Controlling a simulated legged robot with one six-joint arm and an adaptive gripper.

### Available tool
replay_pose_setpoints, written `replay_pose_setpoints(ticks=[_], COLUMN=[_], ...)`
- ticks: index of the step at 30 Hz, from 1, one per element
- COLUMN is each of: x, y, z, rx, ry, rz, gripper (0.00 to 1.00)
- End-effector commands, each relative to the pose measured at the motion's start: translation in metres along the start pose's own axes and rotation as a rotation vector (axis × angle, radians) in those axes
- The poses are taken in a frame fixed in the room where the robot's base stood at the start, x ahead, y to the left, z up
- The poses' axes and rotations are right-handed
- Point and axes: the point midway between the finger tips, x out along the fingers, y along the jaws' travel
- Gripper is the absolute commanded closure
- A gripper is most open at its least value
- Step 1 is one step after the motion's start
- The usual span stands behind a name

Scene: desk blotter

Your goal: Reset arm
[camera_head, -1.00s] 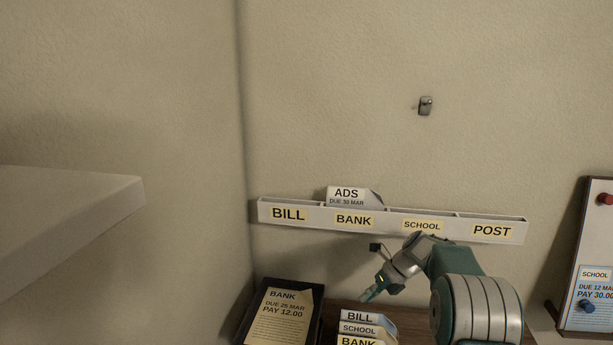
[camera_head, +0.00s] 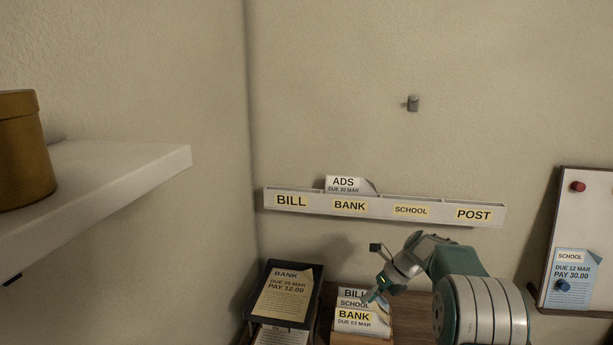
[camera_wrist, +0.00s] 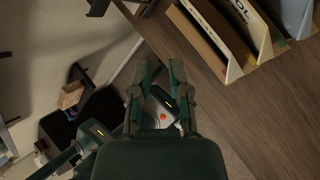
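My gripper (camera_head: 372,296) is at the end of my folded arm, low in the head view, pointing down and left. In the picture it overlaps the right side of a stack of letters (camera_head: 354,315) marked BILL, SCHOOL and BANK. I cannot tell whether it touches them. In the wrist view my gripper (camera_wrist: 160,75) shows two dark fingers held apart, with nothing between them. Part of my own body shows behind the fingers. The edges of upright letters (camera_wrist: 232,35) stand on the wooden desk at the upper right of the wrist view.
A wall rack (camera_head: 390,208) has BILL, BANK, SCHOOL and POST slots; an ADS letter (camera_head: 346,184) stands in it. A dark tray (camera_head: 314,303) holds a BANK letter (camera_head: 284,296). A board (camera_head: 570,210) is at right, a shelf (camera_head: 120,160) with a brown round box (camera_head: 22,150) at left.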

Motion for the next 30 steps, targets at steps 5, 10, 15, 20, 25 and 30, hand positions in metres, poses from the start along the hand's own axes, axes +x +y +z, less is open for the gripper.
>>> replay_pose_setpoints(ticks=[5,10,15,20,25,30], x=[-0.012,-0.027,-0.046,-0.072,-0.101,-0.124], y=[0.014,0.032,0.055,0.089,0.132,0.172], z=[-0.002,-0.004,-0.010,-0.023,-0.047,-0.077], rx=[-0.090,-0.206,-0.364,-0.591,-0.898,-1.204], ry=[0.010,0.024,0.045,0.083,0.151,0.235], rz=[-0.024,-0.052,-0.091,-0.144,-0.206,-0.259], gripper=[0.77,0.77,0.77,0.77,0.77,0.77])
